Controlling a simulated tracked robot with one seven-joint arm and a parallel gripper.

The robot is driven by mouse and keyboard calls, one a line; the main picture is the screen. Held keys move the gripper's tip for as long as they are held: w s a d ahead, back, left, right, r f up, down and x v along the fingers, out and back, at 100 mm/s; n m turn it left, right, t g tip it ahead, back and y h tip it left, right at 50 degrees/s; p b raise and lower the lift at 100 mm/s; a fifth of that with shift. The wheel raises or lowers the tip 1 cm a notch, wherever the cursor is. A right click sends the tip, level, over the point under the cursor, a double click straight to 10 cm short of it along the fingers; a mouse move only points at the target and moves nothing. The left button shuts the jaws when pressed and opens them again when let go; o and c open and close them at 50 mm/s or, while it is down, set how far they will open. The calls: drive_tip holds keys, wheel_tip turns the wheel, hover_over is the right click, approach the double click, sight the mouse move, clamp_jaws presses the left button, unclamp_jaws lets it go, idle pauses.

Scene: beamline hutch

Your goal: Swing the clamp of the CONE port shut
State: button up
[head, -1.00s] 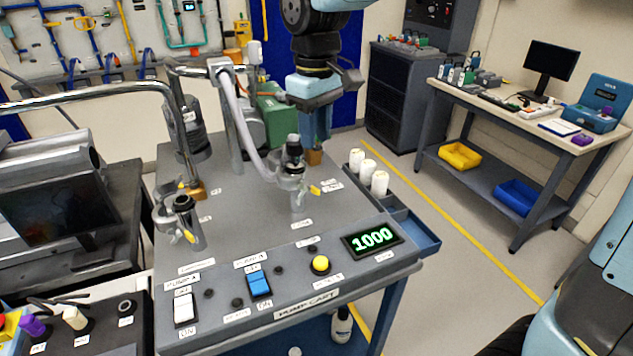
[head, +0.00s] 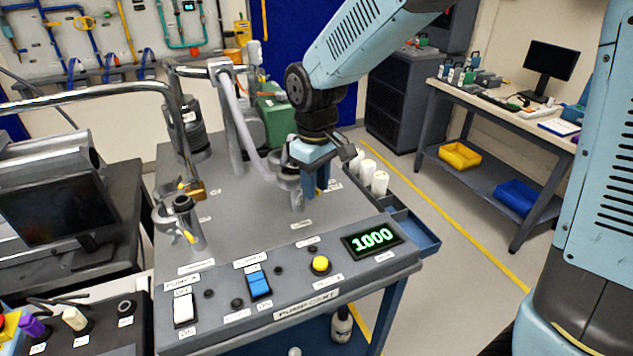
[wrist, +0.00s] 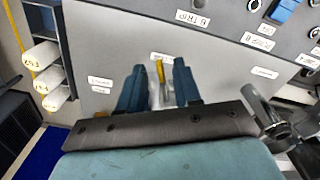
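On the pump cart (head: 265,225), a metal port (head: 297,198) with a ring clamp stands under the pale hose; I take it for the CONE port, but its label is too small to read. My gripper (head: 315,186) points down at this port's right side and hides much of the clamp. In the wrist view, the two blue fingers of my gripper (wrist: 158,88) are apart, with a yellow clamp tab (wrist: 160,70) between them. I cannot tell whether they touch it. Another port (head: 187,222) with an open-looking clamp and a yellow tab (head: 189,237) stands to the left.
White cylinders (head: 372,176) stand in a blue side tray (head: 415,232) right of the gripper. A switch panel with a display (head: 372,238) reading 1000 runs along the cart's front. Metal hoses (head: 90,98) arch over the left. The cart top between the ports is clear.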

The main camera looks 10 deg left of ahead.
clamp_jaws()
drive_tip(key=shift+w, duration=0.1)
idle(1.3)
